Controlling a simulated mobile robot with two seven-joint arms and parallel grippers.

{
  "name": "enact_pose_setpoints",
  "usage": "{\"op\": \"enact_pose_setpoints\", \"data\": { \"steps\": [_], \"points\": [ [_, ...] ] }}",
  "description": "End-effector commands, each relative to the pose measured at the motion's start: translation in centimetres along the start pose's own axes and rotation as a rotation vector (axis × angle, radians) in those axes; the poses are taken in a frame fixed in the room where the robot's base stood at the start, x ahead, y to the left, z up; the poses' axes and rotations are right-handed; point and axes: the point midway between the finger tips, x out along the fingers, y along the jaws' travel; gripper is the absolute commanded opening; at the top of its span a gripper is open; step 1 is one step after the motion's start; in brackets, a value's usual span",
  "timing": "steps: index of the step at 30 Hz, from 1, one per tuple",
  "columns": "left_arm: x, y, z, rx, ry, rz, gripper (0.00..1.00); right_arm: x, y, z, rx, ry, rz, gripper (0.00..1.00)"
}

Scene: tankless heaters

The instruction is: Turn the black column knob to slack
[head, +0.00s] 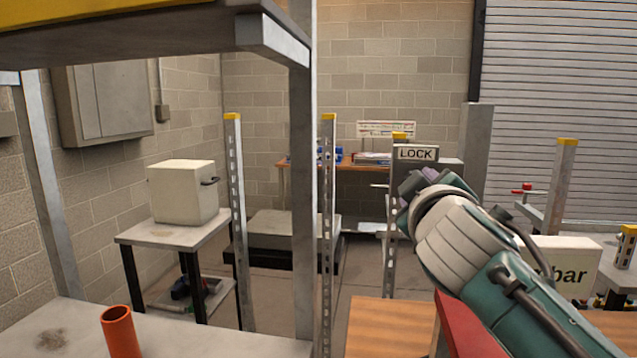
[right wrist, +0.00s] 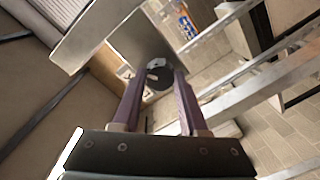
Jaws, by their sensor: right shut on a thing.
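The black column knob (right wrist: 158,74) shows in the right wrist view, on a grey metal face between my fingertips. My right gripper (right wrist: 157,80) is shut on it, with one purple finger on each side. In the head view my right gripper (head: 406,190) reaches the grey column from the right, just below the LOCK sign (head: 416,153). The knob is hidden behind my gripper there. No slack marking is legible. My left gripper is not in view.
A yellow-capped slotted post (head: 397,240) stands just left of my right gripper. A wooden surface (head: 390,328) and a white box marked "bar" (head: 563,262) lie below and right. An orange tube (head: 120,332) stands on the shelf (head: 220,338) at front left.

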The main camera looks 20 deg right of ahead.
Motion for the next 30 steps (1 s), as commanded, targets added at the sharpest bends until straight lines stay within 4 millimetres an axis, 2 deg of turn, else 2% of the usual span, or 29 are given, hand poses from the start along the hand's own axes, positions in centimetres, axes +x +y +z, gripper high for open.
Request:
{"op": "enact_pose_setpoints", "data": {
  "steps": [18,30],
  "points": [
    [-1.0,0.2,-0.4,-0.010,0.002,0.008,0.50,0.0,-0.1,0.0,-0.548,-0.026,0.001,0.00],
    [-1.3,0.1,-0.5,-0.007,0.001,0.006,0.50,0.0,-0.2,0.1,-0.727,-0.034,0.001,0.00]
  ]
}}
